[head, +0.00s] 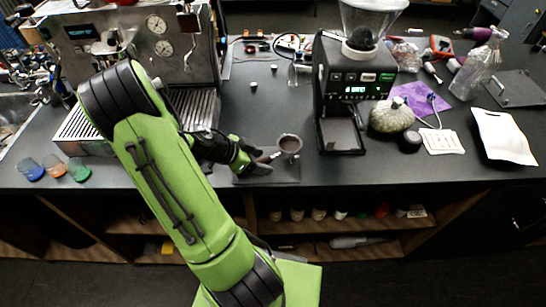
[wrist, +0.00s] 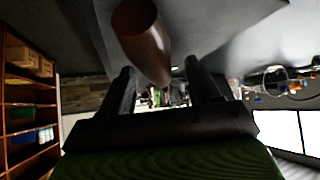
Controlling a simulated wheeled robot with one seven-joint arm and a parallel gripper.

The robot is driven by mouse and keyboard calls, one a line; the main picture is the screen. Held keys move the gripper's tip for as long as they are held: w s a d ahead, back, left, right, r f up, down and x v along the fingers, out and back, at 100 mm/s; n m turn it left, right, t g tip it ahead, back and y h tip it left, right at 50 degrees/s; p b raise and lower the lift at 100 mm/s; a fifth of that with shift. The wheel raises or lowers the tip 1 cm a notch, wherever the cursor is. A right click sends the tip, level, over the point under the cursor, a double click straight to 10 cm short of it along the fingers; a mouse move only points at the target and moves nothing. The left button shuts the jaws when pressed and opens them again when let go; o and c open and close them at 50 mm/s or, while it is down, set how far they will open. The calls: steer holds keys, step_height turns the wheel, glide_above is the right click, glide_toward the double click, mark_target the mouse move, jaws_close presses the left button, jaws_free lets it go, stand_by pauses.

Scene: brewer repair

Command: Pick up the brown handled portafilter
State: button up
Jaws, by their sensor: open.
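The portafilter (head: 289,146) sits on a dark flat mat (head: 285,174) near the counter's front edge, its basket end to the right and its short brown handle toward my gripper. In the wrist view the brown handle (wrist: 143,38) is large and close, reaching down toward the gap between my fingers, nearer the left finger. My gripper (head: 262,163) is open, at the handle end just left of the basket. Both fingers show in the wrist view (wrist: 160,76), with a gap between them. I cannot tell whether a finger touches the handle.
An espresso machine (head: 150,45) stands at the left and a grinder (head: 350,85) just right of the portafilter. Several small coloured cups (head: 54,166) stand at the front left. A purple cloth (head: 420,98) and a white pouch (head: 503,137) lie at the right. Open shelves (head: 340,218) are below the counter.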

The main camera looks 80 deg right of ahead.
mark_target(259, 161)
steer(key=shift+a+r, duration=0.1)
steer(key=shift+c, duration=0.4)
jaws_close()
step_height(259, 161, up, 10)
steer(key=p, duration=0.1)
steer(key=shift+p, duration=0.35)
steer(key=c, duration=0.7)
jaws_free()
jaws_close()
